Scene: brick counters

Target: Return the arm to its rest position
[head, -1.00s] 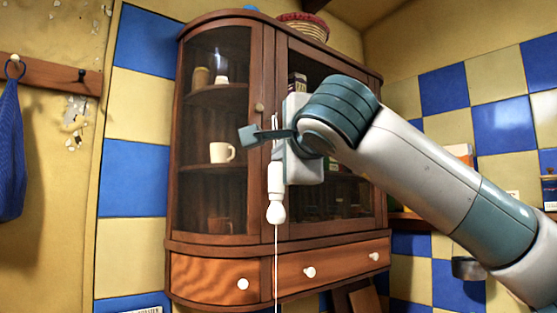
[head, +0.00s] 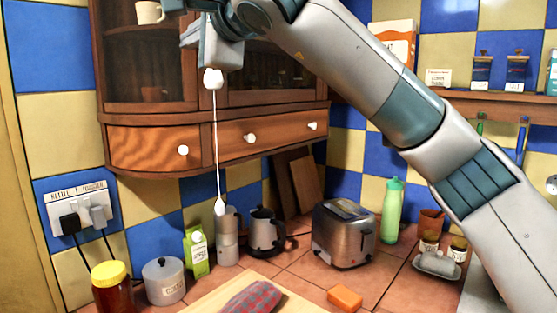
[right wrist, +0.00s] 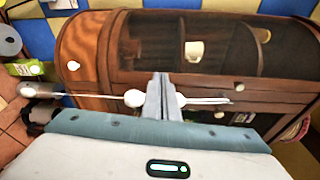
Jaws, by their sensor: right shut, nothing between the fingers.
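My right arm comes into the head view from the right and reaches up and left in front of the wall cupboard. My left gripper is out of view.
The wooden cupboard (head: 150,115) is close behind the gripper. Below, the counter holds a kettle (head: 265,232), a toaster (head: 345,232), a green bottle (head: 392,208), a jar (head: 112,290) and a cutting board (head: 200,302). A shelf (head: 500,108) is at the right.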

